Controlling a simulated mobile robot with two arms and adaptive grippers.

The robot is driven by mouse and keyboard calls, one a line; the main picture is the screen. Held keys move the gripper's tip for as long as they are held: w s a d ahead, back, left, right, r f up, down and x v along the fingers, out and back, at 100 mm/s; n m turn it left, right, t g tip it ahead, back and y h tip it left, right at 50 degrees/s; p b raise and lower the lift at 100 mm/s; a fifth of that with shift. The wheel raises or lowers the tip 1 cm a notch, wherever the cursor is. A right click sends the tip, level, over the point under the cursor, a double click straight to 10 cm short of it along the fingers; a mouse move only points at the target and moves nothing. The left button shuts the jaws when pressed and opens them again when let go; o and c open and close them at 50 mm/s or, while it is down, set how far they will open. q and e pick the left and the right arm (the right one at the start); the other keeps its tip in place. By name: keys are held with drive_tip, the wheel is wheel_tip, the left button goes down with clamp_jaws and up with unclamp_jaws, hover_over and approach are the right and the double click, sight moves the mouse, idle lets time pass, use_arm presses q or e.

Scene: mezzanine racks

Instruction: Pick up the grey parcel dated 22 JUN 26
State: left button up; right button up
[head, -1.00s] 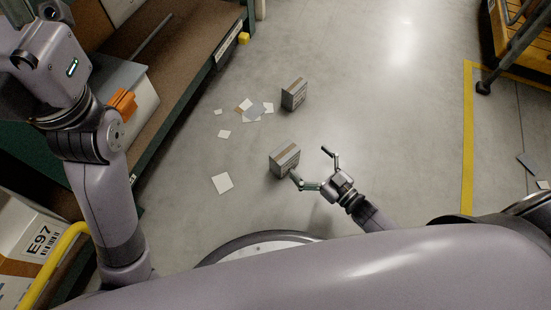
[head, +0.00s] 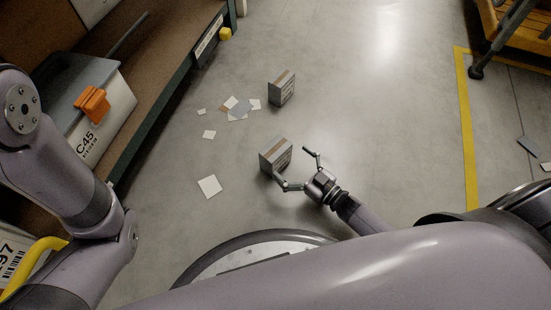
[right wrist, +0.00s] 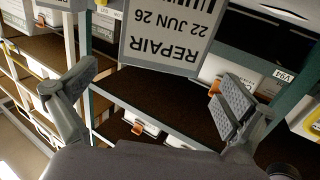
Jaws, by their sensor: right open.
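Two small grey parcels with a tan tape strip stand on the floor in the head view, a nearer one (head: 275,155) and a farther one (head: 282,87). Their labels are too small to read there. In the right wrist view a grey parcel (right wrist: 165,45) at the top carries an upside-down label reading "REPAIR" and "22 JUN 26". It appears to be the nearer parcel. My right gripper (head: 292,164) is open and empty, close to the nearer parcel's lower right side. Its spread fingers also show in the right wrist view (right wrist: 157,85). My left gripper is out of view.
Flat paper pieces (head: 238,108) lie left of the parcels. A rack shelf (head: 165,75) with a grey bin (head: 110,110) runs along the left. A yellow floor line (head: 467,140) and a yellow cart (head: 515,35) are at right. The floor between is clear.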

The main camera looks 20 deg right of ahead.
sight(282, 155)
drive_tip(key=b+x, duration=0.2)
drive_tip(key=x, duration=0.2)
drive_tip(key=shift+w+a+f, duration=0.1)
drive_tip(key=shift+w+a, duration=0.05)
drive_tip(key=shift+w, duration=0.05)
drive_tip(key=shift+w+a, duration=0.2)
drive_tip(key=shift+w, duration=0.1)
drive_tip(key=c, duration=1.5)
